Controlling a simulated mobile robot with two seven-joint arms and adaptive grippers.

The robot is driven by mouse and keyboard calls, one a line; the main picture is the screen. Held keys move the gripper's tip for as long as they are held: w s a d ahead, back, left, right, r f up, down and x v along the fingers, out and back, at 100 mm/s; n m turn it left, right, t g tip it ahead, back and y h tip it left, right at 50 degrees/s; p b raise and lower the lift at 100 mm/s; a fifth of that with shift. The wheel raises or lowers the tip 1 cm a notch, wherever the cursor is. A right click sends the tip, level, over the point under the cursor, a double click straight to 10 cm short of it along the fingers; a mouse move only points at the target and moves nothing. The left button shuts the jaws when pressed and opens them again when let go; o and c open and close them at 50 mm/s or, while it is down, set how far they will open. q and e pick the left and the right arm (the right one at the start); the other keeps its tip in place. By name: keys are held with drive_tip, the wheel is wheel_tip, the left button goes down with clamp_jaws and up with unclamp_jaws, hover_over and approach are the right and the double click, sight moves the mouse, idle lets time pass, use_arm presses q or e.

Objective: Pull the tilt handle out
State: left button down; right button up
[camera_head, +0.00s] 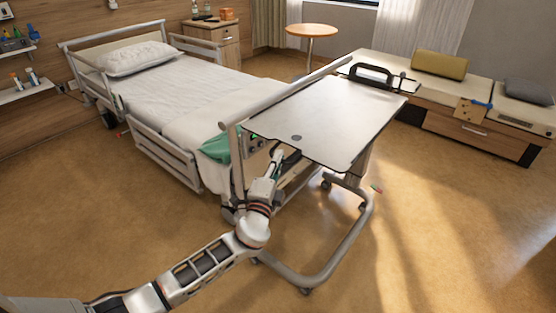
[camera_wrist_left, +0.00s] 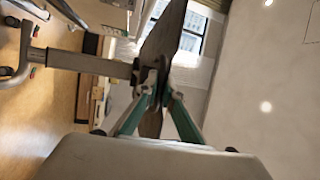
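My right gripper is not in view.
The bed (camera_head: 185,90) with raised rails stands at left, a green cloth (camera_head: 216,148) near its corner. The table's wheeled base (camera_head: 325,265) lies on the floor. Open floor is at right.

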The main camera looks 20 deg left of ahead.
use_arm(q)
drive_tip(key=shift+s+a+f, duration=0.1)
drive_tip(key=shift+s+a, duration=0.15)
drive_tip(key=shift+s, duration=0.4)
drive_tip(key=shift+s+a+f, duration=0.1)
drive_tip(key=shift+s+a, duration=0.1)
drive_tip(key=shift+s, duration=0.4)
drive_tip(key=c, duration=2.2)
unclamp_jaws()
drive_tip(key=shift+s+r, duration=0.1)
drive_tip(key=shift+o, duration=0.2)
drive_tip(key=s+f, duration=0.2)
drive_tip(key=s, duration=1)
drive_tip(key=shift+d, duration=0.2)
